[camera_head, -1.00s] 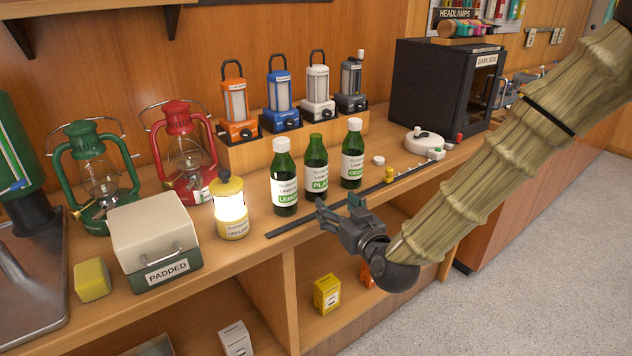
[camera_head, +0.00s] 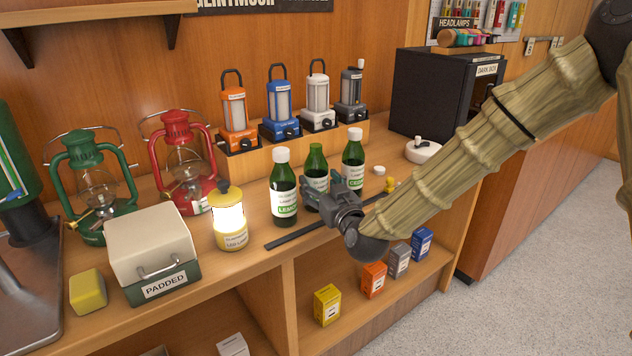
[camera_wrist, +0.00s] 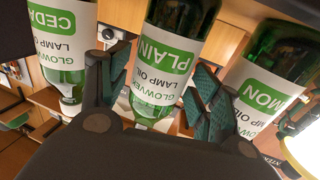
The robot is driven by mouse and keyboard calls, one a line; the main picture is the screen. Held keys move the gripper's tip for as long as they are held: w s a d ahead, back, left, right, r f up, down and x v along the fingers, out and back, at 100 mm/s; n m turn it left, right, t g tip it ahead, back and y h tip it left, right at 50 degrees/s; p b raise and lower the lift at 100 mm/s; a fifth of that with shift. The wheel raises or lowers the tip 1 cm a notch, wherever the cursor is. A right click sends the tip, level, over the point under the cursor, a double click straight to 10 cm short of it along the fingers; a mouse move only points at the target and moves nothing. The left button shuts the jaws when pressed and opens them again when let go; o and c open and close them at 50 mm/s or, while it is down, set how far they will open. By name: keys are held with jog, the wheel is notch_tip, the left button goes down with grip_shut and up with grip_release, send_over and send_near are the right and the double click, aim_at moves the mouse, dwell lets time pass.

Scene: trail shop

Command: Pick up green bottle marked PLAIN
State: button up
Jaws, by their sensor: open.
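The green PLAIN bottle (camera_head: 316,163) stands upright on the counter, in the middle of a row of three. My gripper (camera_head: 338,187) is in front of it and hides much of its label. In the wrist view, which is upside down, the PLAIN bottle (camera_wrist: 164,56) lies between the spread fingers of my open gripper (camera_wrist: 160,92). I cannot tell whether either finger touches it. The green LEMON bottle (camera_head: 283,188) stands to its left, with its label close to one finger in the wrist view. The green CEDAR bottle (camera_head: 353,158) stands to its right.
A dark strip (camera_head: 292,236) lies along the counter in front of the bottles. A lit yellow lantern (camera_head: 230,222) stands left of LEMON. Several lanterns stand on a wooden riser (camera_head: 300,140) behind. A white cap (camera_head: 379,171) lies right of CEDAR.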

aim_at(320, 172)
jog(key=shift+x, duration=1.3)
jog(key=c, duration=1)
jog(key=shift+o, duration=0.2)
jog(key=shift+r, duration=0.2)
jog(key=shift+r, duration=1.6)
jog(key=r+b+v, duration=0.1)
jog(key=v, duration=1.4)
jog(key=shift+s+a+r, duration=0.2)
jog(key=shift+s, duration=0.3)
jog(key=shift+s, duration=0.1)
